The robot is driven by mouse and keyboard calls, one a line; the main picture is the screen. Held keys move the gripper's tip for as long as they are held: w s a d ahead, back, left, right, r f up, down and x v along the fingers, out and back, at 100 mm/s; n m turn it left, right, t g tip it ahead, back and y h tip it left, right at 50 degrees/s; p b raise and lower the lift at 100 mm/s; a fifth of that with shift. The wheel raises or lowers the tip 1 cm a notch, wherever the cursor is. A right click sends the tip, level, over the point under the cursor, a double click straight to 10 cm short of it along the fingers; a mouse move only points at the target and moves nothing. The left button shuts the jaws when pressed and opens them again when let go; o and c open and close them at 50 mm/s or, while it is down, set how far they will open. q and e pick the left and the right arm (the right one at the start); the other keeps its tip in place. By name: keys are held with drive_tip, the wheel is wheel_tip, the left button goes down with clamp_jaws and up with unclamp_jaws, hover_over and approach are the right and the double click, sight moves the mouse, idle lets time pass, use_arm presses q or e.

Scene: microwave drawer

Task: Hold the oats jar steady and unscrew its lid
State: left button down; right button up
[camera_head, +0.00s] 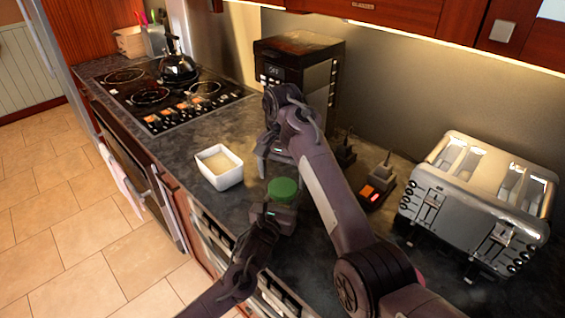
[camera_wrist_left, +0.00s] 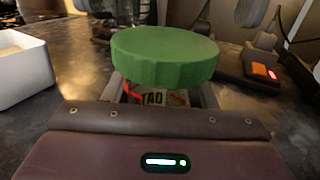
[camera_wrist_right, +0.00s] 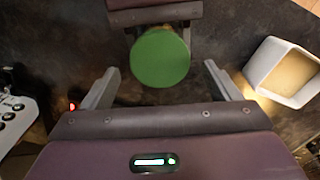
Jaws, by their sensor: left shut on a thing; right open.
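The oats jar has a green lid (camera_head: 284,189) and stands on the dark counter near its front edge. The lid also shows in the left wrist view (camera_wrist_left: 164,54) and from above in the right wrist view (camera_wrist_right: 160,57). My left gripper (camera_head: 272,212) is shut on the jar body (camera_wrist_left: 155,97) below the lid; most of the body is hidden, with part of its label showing. My right gripper (camera_wrist_right: 162,88) is open, with its fingers apart and the lid in view between and beyond them. In the head view it is above and behind the jar, partly hidden by its arm.
A white square bowl (camera_head: 219,167) with pale contents stands left of the jar. A dark device with a red light (camera_head: 372,194) and a silver toaster (camera_head: 478,199) stand to the right. A black microwave (camera_head: 299,73) is behind, and a stove with a kettle (camera_head: 177,68) at far left.

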sight(283, 186)
drive_tip(key=shift+f, duration=1.5)
drive_tip(key=shift+c, duration=0.3)
drive_tip(key=c, duration=0.9)
drive_tip(key=n, duration=0.3)
drive_tip(key=shift+n, duration=0.3)
drive_tip(key=o, duration=1.1)
drive_tip(key=shift+c, duration=0.2)
drive_tip(key=shift+r, duration=0.15)
